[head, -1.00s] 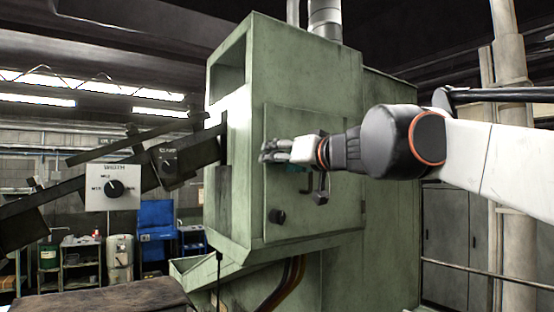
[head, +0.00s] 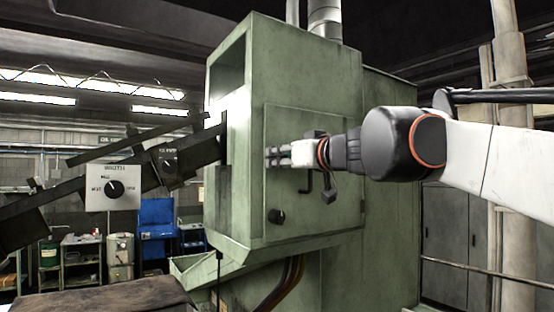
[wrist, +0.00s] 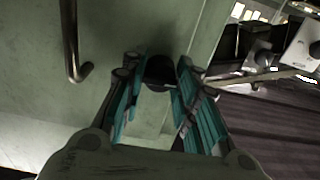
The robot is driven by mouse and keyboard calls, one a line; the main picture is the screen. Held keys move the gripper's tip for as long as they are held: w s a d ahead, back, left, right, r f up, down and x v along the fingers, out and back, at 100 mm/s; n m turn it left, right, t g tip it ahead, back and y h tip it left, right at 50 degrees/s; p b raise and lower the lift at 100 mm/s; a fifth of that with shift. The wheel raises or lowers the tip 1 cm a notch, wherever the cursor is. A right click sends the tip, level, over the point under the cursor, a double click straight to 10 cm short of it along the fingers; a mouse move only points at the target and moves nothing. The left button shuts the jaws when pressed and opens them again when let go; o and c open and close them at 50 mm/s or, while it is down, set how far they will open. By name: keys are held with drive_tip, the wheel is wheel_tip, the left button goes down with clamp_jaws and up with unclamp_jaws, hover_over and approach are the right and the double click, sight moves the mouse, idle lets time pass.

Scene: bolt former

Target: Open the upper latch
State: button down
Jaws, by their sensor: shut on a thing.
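My gripper (head: 272,157) reaches from the right to the upper part of the green cabinet door (head: 288,125). In the wrist view its teal-padded fingers (wrist: 160,85) stand on both sides of a dark round knob, the upper latch (wrist: 159,68), and are shut on it. In the head view the fingers hide this latch. The lower latch (head: 276,216), a dark knob, sits near the door's lower left corner, apart from my gripper. The door lies flat against the cabinet front.
A bent metal door handle (head: 306,182) hangs just below my gripper; it also shows in the wrist view (wrist: 72,45). A dark sloping chute (head: 110,176) with a dial panel (head: 113,188) enters the cabinet from the left. A chute lip (head: 200,270) juts out below.

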drive_tip(key=m+p, duration=0.1)
drive_tip(key=m, duration=1)
drive_tip(key=shift+p, duration=0.4)
drive_tip(key=c, duration=1)
unclamp_jaws()
drive_tip(key=shift+c, duration=0.2)
drive_tip(key=shift+s+d, duration=0.1)
drive_tip(key=v, duration=0.7)
drive_tip(key=shift+s+d, duration=0.25)
drive_tip(key=shift+s, duration=0.1)
drive_tip(key=shift+w, duration=0.15)
